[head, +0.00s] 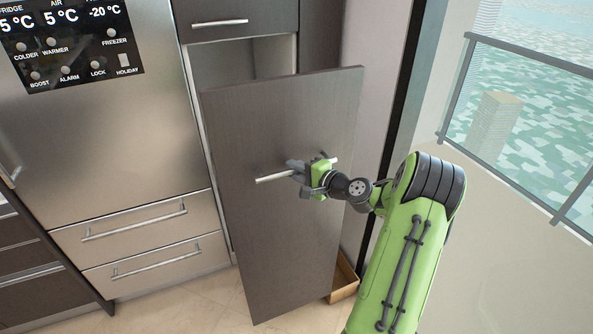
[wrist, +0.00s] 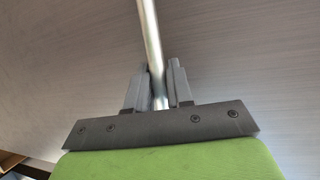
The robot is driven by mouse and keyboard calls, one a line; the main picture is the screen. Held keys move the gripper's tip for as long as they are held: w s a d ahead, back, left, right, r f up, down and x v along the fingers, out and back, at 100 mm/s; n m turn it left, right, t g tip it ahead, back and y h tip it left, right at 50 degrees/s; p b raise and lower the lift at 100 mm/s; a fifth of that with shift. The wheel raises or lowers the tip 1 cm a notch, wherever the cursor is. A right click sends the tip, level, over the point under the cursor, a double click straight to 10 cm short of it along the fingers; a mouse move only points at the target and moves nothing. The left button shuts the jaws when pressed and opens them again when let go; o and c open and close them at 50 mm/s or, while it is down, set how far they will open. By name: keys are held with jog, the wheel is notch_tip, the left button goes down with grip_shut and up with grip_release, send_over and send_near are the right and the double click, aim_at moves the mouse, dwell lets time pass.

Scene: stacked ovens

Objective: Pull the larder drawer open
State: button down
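The larder drawer (head: 282,235) is a tall dark wood-grain front standing out from its cabinet opening. A gap shows behind its top edge, and part of a light wooden box (head: 343,280) shows behind its lower right side. Its bar handle (head: 272,178) runs across the front. My gripper (head: 298,170) is at the handle, with the bar passing between its fingers. In the wrist view the silver bar (wrist: 150,40) runs down between the two grey fingers (wrist: 157,88), which sit close on either side of it. My arm hides part of the drawer's right side.
A steel fridge (head: 110,130) with a display panel and two lower drawers stands to the left. A small dark drawer (head: 235,18) sits above the larder opening. A window with a railing (head: 520,130) is on the right. Tiled floor (head: 195,300) lies clear at the front left.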

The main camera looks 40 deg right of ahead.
jog(key=c, duration=1.1)
grip_release()
jog(key=v, duration=1.5)
jog(key=shift+s, duration=0.4)
jog(key=shift+a, duration=0.1)
